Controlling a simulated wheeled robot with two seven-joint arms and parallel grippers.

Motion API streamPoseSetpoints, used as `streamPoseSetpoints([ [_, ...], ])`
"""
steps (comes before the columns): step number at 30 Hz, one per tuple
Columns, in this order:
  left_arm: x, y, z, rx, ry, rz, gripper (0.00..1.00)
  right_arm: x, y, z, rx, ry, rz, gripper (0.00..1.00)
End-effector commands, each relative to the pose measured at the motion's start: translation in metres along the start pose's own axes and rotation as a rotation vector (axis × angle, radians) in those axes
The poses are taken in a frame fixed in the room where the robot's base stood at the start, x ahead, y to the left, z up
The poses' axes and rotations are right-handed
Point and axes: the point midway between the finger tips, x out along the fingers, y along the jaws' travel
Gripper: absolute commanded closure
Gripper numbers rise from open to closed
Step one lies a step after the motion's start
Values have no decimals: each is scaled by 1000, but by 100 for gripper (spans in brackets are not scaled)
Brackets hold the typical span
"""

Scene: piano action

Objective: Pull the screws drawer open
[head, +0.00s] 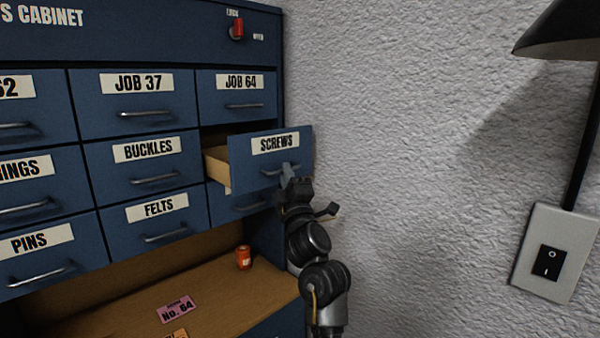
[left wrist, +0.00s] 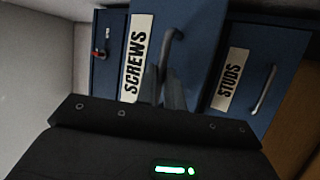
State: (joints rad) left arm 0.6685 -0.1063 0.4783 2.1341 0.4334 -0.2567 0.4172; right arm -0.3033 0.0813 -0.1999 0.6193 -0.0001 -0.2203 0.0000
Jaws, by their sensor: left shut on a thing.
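The screws drawer (head: 250,160) is blue with a white SCREWS label and stands partly open, its pale wooden side showing at the left. In the left wrist view the screws drawer (left wrist: 196,45) fills the upper middle, with its label turned sideways. My left gripper (head: 288,174) is at the drawer front, shut on the drawer's metal handle (head: 272,171). The handle also shows in the left wrist view (left wrist: 176,38), just beyond the fingers (left wrist: 165,88). My gripper hides part of the handle. My right gripper is not in view.
The studs drawer (left wrist: 232,75) is directly below the screws drawer and looks closed. Other labelled drawers, such as Buckles (head: 146,160), are shut. A rough wall (head: 400,150) is close on the right.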

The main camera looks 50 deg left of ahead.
Motion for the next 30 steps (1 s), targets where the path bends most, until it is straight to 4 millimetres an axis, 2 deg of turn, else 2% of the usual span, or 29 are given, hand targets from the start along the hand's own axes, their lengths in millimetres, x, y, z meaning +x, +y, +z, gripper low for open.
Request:
streamPoseSetpoints([
  [13, -2, 0, -5, 5, 11, -2, 100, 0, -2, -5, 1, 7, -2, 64],
  [14, -2, 0, -5, 5, 11, -2, 89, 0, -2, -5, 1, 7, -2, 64],
  [15, -2, 0, -5, 5, 11, -2, 84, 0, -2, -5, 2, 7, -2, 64],
  [19, -2, 0, -4, 4, 10, -2, 69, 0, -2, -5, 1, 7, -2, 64],
  [26, -2, 0, -4, 4, 9, -1, 69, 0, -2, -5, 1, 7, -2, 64],
  [30, -12, -2, -3, 3, 9, -1, 69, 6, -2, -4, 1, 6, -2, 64],
])
